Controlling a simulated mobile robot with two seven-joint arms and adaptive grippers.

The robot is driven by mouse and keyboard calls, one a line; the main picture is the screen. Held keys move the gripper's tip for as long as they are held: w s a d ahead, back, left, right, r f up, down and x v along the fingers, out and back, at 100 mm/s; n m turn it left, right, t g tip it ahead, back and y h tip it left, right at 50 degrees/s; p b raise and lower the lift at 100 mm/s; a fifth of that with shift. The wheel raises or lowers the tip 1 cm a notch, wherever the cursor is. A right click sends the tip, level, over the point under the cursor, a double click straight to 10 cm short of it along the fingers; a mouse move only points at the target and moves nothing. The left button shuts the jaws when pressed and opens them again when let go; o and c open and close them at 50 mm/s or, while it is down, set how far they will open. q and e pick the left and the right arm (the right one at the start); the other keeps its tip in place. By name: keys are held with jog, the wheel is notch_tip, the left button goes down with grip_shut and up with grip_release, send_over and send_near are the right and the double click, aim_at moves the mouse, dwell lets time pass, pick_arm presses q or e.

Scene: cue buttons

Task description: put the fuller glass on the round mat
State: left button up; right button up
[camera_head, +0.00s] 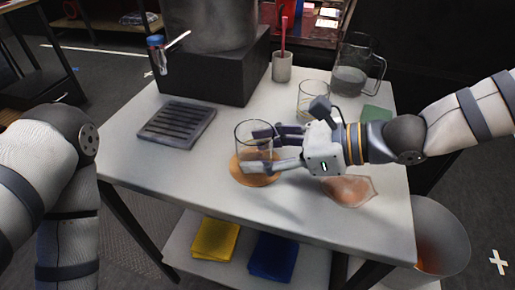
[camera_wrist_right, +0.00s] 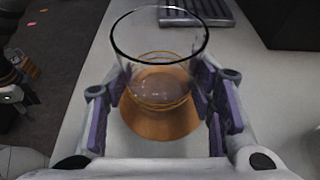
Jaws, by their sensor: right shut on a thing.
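A clear glass (camera_head: 250,137) is between the fingers of my right gripper (camera_head: 276,150), which is shut on it. The glass is upright over the round orange-brown mat (camera_head: 256,181). In the right wrist view the glass (camera_wrist_right: 158,50) stands over the mat (camera_wrist_right: 155,128), with a little clear content low down. I cannot tell whether its base touches the mat. A second clear glass (camera_head: 312,92) stands behind my right gripper, partly hidden by it; its fill level is hard to tell. My left arm shows at the left, but its gripper is out of view.
A slatted dark tray (camera_head: 178,124) lies left of the mat. A glass pitcher (camera_head: 351,80), a grey cup (camera_head: 282,67) and a green square (camera_head: 376,113) are at the back right. A pinkish, dish-like thing (camera_head: 350,189) lies near the front right. The front left tabletop is clear.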

jog(key=shift+s+d+r, duration=0.1)
jog(key=shift+d+r, duration=0.05)
jog(key=shift+d, duration=0.05)
jog(key=shift+w+a, duration=0.1)
jog(key=shift+w, duration=0.2)
pick_arm(q)
jog(key=shift+w+r, duration=0.15)
jog(key=shift+w, duration=0.15)
pick_arm(e)
jog(key=o, duration=1.3)
jog(key=shift+s+r, duration=0.1)
jog(key=p+v, duration=0.2)
jog(key=v, duration=0.9)
jog(key=shift+r, duration=0.25)
jog(key=shift+s+d, duration=0.15)
jog(key=shift+d, duration=0.3)
pick_arm(q)
jog(key=w+r+t, duration=0.1)
jog(key=w+r, duration=0.1)
jog(key=shift+w+r, duration=0.25)
jog(key=shift+w, duration=0.1)
pick_arm(e)
jog(key=shift+f, duration=0.15)
